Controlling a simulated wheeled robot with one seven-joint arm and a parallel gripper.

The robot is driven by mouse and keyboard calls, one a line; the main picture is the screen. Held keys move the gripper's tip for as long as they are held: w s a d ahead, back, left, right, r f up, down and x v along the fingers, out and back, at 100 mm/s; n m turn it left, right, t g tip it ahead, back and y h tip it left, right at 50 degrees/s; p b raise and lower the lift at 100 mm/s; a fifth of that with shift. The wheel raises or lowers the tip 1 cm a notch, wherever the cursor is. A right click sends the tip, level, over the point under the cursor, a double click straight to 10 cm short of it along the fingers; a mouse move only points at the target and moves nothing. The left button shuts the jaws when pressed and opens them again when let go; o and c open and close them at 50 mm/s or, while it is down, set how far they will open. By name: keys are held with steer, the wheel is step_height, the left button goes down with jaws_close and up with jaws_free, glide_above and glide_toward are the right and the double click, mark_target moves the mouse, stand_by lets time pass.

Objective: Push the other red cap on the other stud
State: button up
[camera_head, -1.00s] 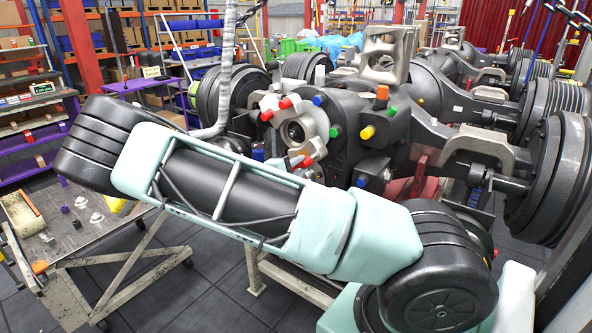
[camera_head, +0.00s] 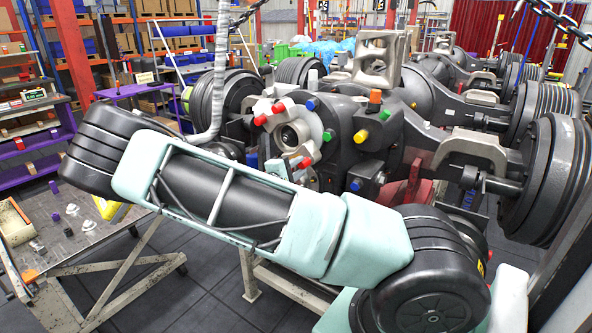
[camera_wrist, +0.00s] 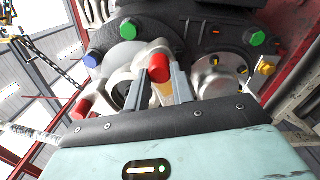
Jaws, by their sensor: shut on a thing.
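My gripper (camera_wrist: 160,73) is shut on a red cap (camera_wrist: 158,66) in the wrist view; a tan piece shows between the fingers behind it. The cap is in front of the pale hub flange (camera_wrist: 122,72); I cannot tell whether it touches a stud. Another red cap (camera_wrist: 82,108) is on the flange's left side. In the head view, the flange (camera_head: 290,135) carries two red caps (camera_head: 278,108) at its upper left. A red tip (camera_head: 304,162) shows at its lower edge, beside my mostly hidden gripper.
Blue (camera_head: 311,104), green (camera_head: 327,135) and yellow (camera_head: 360,136) caps stick out of the dark axle housing near the flange. A cart (camera_head: 75,245) with small parts stands at the left. A steel frame (camera_head: 290,282) is under the axle.

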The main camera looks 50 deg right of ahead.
steer(key=shift+d, duration=0.3)
steer(key=shift+d, duration=0.1)
steer(key=o, duration=1)
steer(key=shift+o, duration=0.2)
steer(key=s+a+b, duration=0.1)
steer(key=a+b, duration=0.4)
steer(key=a, duration=1.2)
steer(key=shift+s+a, duration=0.15)
steer(key=shift+s, duration=0.05)
